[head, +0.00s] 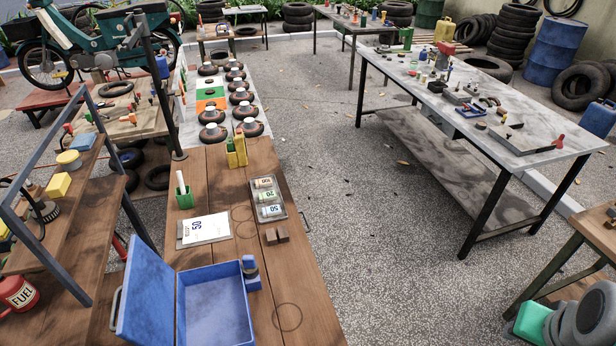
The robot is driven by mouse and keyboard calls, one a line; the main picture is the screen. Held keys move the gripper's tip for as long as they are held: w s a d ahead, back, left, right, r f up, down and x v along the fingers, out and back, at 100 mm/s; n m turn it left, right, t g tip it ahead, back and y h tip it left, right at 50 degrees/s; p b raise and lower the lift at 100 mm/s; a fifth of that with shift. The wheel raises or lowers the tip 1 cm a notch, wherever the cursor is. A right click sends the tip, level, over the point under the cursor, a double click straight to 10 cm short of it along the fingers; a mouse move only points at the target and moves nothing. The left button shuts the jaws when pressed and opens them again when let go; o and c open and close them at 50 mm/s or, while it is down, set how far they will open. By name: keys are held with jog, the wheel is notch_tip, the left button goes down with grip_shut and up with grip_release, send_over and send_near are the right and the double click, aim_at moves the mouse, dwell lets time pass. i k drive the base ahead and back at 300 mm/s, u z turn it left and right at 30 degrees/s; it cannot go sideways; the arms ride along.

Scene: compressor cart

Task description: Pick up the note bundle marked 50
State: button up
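The note bundle marked 50 (271,211) is a small pale bundle with blue print. It lies in the nearest slot of a grey tray (284,218) on the wooden table. The bundle marked 20 (267,197) lies just behind it, and an orange-brown marked bundle (263,183) lies in the farthest slot. My gripper is not in view.
A clipboard with a sheet (205,229) marked 50 lies left of the tray. A brown block (276,236) sits in front of it. An open blue box (211,305) stands nearer.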

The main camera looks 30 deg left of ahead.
aim_at(273, 210)
jog(key=i, duration=2.65)
jog(key=u, duration=4.6)
jog(key=i, duration=0.45)
jog(key=u, duration=0.05)
